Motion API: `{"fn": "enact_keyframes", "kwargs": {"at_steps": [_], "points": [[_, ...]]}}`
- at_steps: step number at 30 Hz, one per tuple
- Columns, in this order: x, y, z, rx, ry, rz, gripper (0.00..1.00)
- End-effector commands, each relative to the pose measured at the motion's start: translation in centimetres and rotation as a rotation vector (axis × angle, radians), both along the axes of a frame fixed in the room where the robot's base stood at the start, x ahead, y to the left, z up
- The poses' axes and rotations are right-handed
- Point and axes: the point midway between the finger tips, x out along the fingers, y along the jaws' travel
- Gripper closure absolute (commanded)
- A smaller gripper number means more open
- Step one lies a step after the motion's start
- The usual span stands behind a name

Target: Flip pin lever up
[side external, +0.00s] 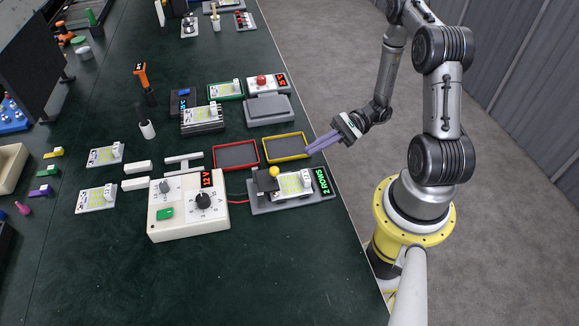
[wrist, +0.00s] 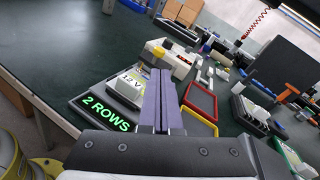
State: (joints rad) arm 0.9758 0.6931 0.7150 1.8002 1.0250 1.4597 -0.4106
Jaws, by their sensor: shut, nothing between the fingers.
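The test fixture (side external: 262,207) is a grey base near the table's right edge. It carries a white part marked 12 V (side external: 292,185) and a green "2 ROWS" display (side external: 319,181). A yellow ball knob (side external: 275,171), which looks like the pin lever's end, stands over the dark block at its left. The fixture also shows left of my fingers in the wrist view (wrist: 82,101). My gripper (side external: 310,149) is shut and empty, its purple fingers together, above and behind the fixture near the yellow tray. Fingers and tilt hide part of the fixture in the wrist view.
A yellow-rimmed tray (side external: 286,138) and a red-rimmed tray (side external: 215,152) lie behind the fixture. A cream power box (side external: 187,227) with a black dial and "12 V" display stands left, joined by a red wire. The front table area is clear.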

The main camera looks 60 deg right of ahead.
Motion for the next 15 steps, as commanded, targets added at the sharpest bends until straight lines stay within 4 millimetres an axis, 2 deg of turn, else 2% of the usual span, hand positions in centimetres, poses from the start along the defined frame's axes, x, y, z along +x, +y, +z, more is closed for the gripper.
{"fn": "enact_keyframes", "kwargs": {"at_steps": [3,6,15], "points": [[-1.4,-0.3,-1.7,0.076,0.049,-0.071,1.0],[-2.0,-0.7,-2.3,0.109,0.066,-0.109,1.0],[-2.2,-1.1,-2.3,0.111,0.067,-0.128,1.0]]}}
